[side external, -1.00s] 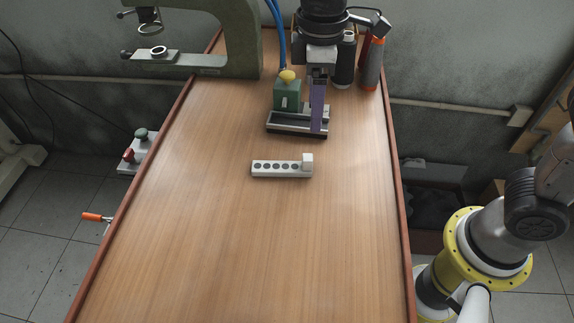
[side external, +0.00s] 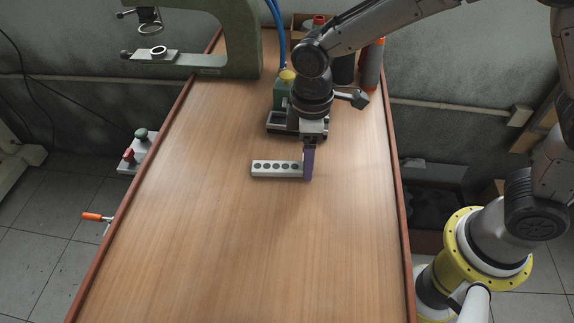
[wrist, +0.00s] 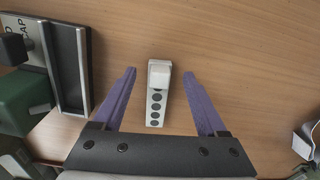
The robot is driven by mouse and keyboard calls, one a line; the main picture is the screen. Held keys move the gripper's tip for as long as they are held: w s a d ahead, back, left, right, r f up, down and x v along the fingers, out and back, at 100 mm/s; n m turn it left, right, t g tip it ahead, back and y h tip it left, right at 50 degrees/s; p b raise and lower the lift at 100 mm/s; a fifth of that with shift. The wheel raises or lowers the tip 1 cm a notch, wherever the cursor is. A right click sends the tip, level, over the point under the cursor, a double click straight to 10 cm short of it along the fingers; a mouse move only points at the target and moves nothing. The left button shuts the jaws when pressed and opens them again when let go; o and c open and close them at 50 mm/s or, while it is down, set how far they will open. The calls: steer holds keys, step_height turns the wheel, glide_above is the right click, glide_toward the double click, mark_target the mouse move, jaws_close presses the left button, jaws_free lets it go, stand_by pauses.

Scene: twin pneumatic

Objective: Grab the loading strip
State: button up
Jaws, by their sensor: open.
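The loading strip (side external: 275,168) is a pale bar with a row of dark round holes, lying on the wooden table. Its raised white block at the right end is hidden behind my gripper in the side view. The strip also shows in the wrist view (wrist: 157,105), with the block (wrist: 160,74) at its far end. My gripper (side external: 308,176) is at the strip's right end. In the wrist view its two purple fingers (wrist: 159,74) are open, one on each side of the block, with a gap on both sides.
A green and grey press fixture (side external: 283,122) stands just behind, partly hidden by my arm; its dark tray (wrist: 68,65) lies left in the wrist view. A large green frame press (side external: 243,45) stands at the back left. The front of the table (side external: 240,255) is clear.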

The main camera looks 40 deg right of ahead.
steer(key=shift+f, duration=0.5)
jaws_close()
steer(key=shift+r, duration=0.15)
